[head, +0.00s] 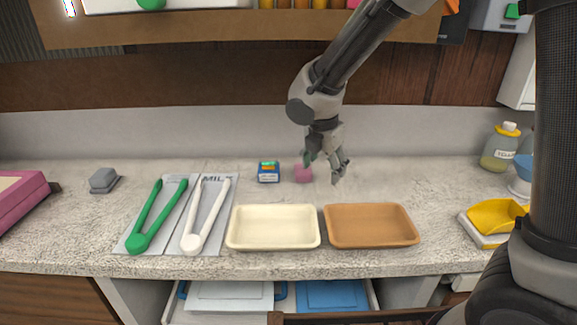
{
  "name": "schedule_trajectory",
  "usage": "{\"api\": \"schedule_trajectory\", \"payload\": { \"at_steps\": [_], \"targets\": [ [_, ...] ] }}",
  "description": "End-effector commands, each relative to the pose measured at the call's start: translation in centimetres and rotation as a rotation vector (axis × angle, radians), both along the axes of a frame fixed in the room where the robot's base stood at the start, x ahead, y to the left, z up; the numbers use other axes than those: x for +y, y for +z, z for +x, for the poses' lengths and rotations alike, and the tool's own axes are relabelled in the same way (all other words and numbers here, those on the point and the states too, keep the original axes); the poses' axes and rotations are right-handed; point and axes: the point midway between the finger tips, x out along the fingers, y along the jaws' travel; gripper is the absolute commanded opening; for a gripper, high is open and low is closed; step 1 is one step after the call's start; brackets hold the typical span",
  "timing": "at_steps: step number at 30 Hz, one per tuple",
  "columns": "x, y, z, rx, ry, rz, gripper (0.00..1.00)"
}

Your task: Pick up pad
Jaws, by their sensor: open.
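My gripper (325,168) hangs over the back of the counter in the head view, pointing down with its fingers apart and empty. A small pink block (303,174), possibly the pad, lies on the counter just left of and below the fingers, partly overlapped by the left finger. I cannot tell whether they touch. A small dark blue box (268,172) with a coloured label sits left of the pink block. A grey block (103,180) lies at the far left. No label tells which of these is the pad.
A cream tray (272,245) and an orange-brown tray (372,241) sit in front, both empty. Green tongs (155,215) and white tongs (205,218) lie on grey mats at left. A soap bottle (499,148) and yellow scoop-like item (497,215) stand right. A shelf (240,28) hangs above.

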Motion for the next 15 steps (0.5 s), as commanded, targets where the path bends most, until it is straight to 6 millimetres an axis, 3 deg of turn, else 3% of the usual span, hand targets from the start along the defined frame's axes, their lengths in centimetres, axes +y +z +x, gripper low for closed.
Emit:
{"api": "schedule_trajectory", "payload": {
  "at_steps": [3,6,10,15],
  "targets": [
    [2.1,1.4,2.5,-0.052,0.365,-0.058,0.7],
    [2.9,1.8,3.2,-0.071,0.573,-0.106,0.7],
    [3.3,1.8,3.4,-0.073,0.705,-0.142,0.7],
    [3.1,0.5,3.9,-0.068,0.74,-0.157,0.7]
  ]
}}
